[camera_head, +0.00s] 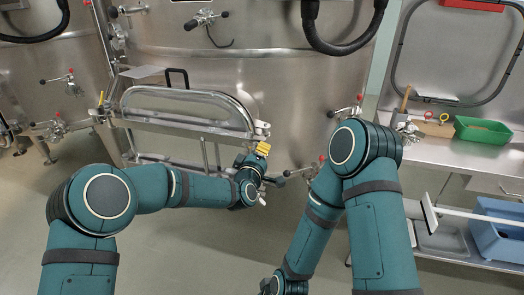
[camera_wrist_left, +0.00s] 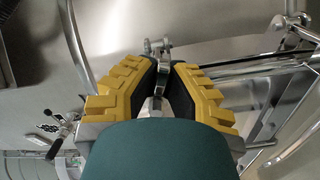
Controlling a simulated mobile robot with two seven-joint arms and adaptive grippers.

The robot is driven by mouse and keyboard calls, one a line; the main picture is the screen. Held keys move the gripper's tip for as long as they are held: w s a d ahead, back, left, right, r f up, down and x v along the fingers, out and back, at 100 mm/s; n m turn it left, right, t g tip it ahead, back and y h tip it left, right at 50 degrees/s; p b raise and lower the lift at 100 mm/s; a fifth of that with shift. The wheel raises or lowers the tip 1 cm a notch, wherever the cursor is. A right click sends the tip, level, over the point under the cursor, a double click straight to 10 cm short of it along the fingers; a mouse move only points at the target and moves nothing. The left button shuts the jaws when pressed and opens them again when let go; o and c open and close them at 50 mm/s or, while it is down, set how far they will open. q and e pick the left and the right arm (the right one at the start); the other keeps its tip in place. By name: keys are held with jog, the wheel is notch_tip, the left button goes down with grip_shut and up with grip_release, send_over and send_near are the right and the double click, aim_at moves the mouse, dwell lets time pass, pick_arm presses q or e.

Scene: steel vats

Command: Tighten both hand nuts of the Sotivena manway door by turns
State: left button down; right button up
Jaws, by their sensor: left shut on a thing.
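The manway door (camera_head: 185,103) is an oblong steel door with a black handle (camera_head: 177,78), low on the front of the large vat. My left gripper (camera_head: 262,150), with yellow finger pads, is at the door's right end. In the left wrist view the left gripper (camera_wrist_left: 165,85) is shut on a slim metal part, which appears to be a hand nut (camera_wrist_left: 163,60); the fingers hide most of it. White metal fittings (camera_head: 261,128) show just above the gripper in the head view. I cannot clearly make out the other hand nut. My right gripper is out of view below the frame.
A valve with a dark handle (camera_head: 297,173) juts from the vat just right of my left gripper. Steel rails (camera_head: 165,124) run below the door. At right, a steel counter (camera_head: 450,152) carries a green tray (camera_head: 482,130); a blue bin (camera_head: 497,228) stands below.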

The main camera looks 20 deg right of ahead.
pick_arm(q)
jog(key=shift+w+a+f+m, duration=0.1)
jog(key=shift+m, duration=0.85)
jog(key=shift+w+a+f+m, duration=0.1)
jog(key=shift+m, duration=0.85)
jog(key=c, duration=1)
grip_release()
jog(key=shift+f, duration=0.1)
jog(key=shift+s, duration=0.1)
jog(key=v, duration=1.2)
